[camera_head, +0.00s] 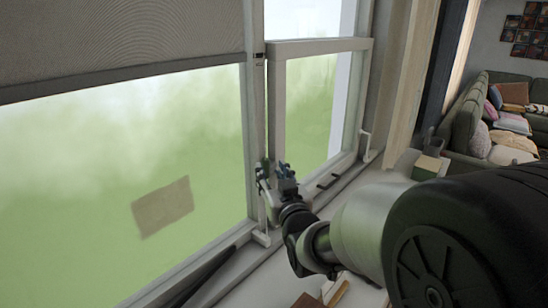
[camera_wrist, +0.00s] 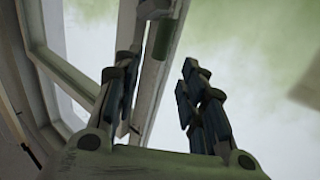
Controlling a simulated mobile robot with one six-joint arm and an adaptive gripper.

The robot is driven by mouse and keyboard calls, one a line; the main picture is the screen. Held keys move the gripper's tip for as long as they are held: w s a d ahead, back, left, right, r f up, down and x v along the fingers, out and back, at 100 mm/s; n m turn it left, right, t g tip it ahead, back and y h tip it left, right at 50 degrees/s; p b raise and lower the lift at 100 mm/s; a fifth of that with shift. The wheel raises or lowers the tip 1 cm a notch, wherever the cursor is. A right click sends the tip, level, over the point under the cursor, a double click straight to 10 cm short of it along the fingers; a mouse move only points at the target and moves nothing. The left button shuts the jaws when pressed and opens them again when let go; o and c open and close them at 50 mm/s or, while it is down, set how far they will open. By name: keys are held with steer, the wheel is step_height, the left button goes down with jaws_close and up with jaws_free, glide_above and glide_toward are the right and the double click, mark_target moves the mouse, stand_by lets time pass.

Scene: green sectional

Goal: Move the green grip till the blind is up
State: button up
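The blind (camera_head: 120,38) is grey and covers the upper part of the left window, with its dark bottom bar above a large stretch of bare glass. A small dark green grip (camera_wrist: 163,40) shows in the wrist view against the pale window post, beyond the gap between my fingers. In the head view I cannot make the grip out clearly near my gripper. My gripper (camera_head: 275,174) is at the post between the two windows, and in the wrist view (camera_wrist: 160,76) its fingers are apart with nothing between them. The grip appears apart from both fingers.
The right window (camera_head: 310,110) has a white frame and a handle at its lower right. The white sill (camera_head: 245,262) runs below. A box-like object (camera_head: 427,167) stands on the ledge to the right. A green sofa (camera_head: 470,115) with cushions is farther back.

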mark_target(266, 163)
steer(key=x, duration=0.7)
steer(key=shift+w+f, duration=0.1)
steer(key=shift+w, duration=0.15)
steer(key=shift+c, duration=0.4)
jaws_close()
